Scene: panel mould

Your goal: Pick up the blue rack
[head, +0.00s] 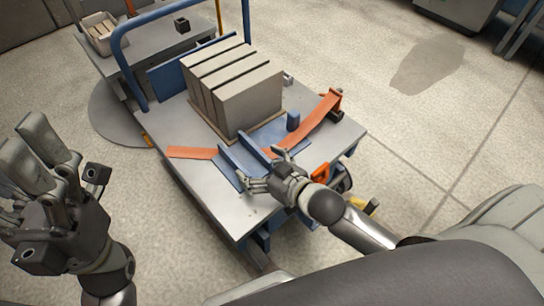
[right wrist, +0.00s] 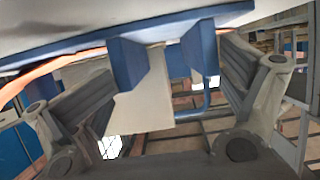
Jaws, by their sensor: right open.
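The blue rack (head: 232,167) lies on the front part of a grey cart top, with upright blue plates and a flat blue base. My right gripper (head: 264,170) is open at the rack's near side, its fingers spread toward an upright plate. In the right wrist view the rack's blue uprights (right wrist: 129,66) show between the two open fingers (right wrist: 160,95). Whether the fingers touch the rack is unclear. My left gripper (head: 35,160) is raised at the left edge of the head view, away from the cart; its opening is hard to judge.
Several grey panels (head: 250,98) stand on a board behind the rack. A table with a bin (head: 101,38) stands behind.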

